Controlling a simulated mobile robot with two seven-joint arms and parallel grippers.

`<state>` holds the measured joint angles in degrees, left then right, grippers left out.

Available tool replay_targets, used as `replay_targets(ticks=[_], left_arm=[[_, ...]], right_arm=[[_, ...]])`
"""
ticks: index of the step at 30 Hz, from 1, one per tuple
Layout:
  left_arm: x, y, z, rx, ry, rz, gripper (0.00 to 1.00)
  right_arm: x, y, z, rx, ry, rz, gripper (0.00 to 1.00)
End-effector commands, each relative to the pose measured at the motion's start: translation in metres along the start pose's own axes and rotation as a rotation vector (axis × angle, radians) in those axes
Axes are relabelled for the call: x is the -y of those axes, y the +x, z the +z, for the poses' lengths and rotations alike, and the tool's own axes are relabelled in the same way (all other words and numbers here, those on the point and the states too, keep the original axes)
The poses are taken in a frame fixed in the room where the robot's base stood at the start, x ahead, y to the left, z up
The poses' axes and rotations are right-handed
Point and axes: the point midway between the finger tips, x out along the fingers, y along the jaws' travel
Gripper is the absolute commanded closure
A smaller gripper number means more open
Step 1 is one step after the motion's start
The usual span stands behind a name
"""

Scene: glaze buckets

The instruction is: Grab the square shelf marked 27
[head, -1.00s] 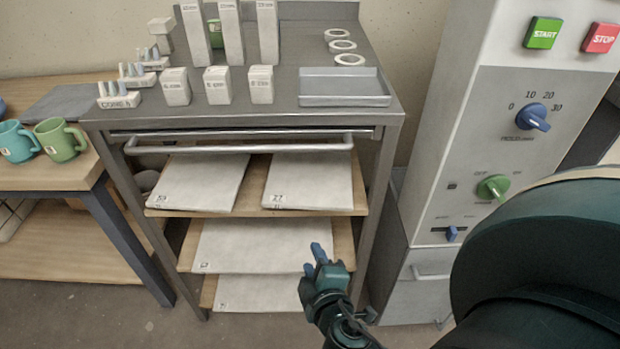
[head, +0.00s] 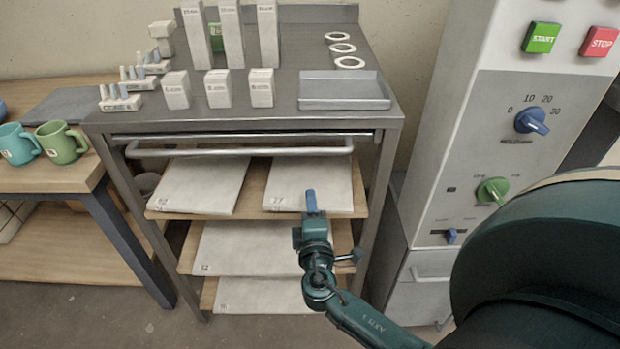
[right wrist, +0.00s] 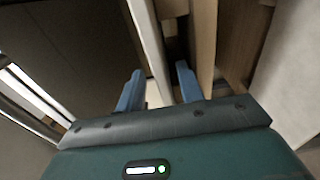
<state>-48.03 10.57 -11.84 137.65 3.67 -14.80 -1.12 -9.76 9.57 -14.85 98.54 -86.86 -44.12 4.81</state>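The square shelf marked 27 (head: 325,180) is a flat, pale slab lying on the right of the upper wooden rack level, with its small label at the front left corner. My right gripper (head: 311,203) is at its front edge in the head view, with blue fingers pointing toward it. In the right wrist view my right gripper (right wrist: 158,88) has its two blue fingers spread apart. A pale slab edge (right wrist: 150,50) runs between and beyond them. I cannot tell whether a finger touches it. My left gripper is not in view.
Another pale slab (head: 200,185) lies left on the same level. More slabs (head: 250,247) lie on lower levels. A metal rail (head: 240,151) crosses above. The rack's right leg (head: 378,220) and a control cabinet (head: 480,150) stand to the right.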

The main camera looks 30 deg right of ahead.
Motion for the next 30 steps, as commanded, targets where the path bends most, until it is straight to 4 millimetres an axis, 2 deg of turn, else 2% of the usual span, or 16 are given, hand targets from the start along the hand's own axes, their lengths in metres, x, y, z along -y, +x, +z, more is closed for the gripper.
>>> replay_targets(ticks=[6, 9, 17, 30], left_arm=[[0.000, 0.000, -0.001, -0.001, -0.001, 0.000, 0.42], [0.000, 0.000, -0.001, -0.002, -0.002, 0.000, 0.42], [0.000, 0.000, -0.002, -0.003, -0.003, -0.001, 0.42], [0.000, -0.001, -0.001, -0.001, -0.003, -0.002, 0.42]], right_arm=[[0.002, 0.034, -0.005, 0.000, 0.001, 0.002, 0.63], [0.002, 0.043, -0.005, 0.001, 0.001, 0.001, 0.63], [0.003, 0.046, -0.005, 0.000, 0.001, -0.001, 0.63], [0.003, 0.046, -0.005, 0.000, 0.001, -0.001, 0.97]])
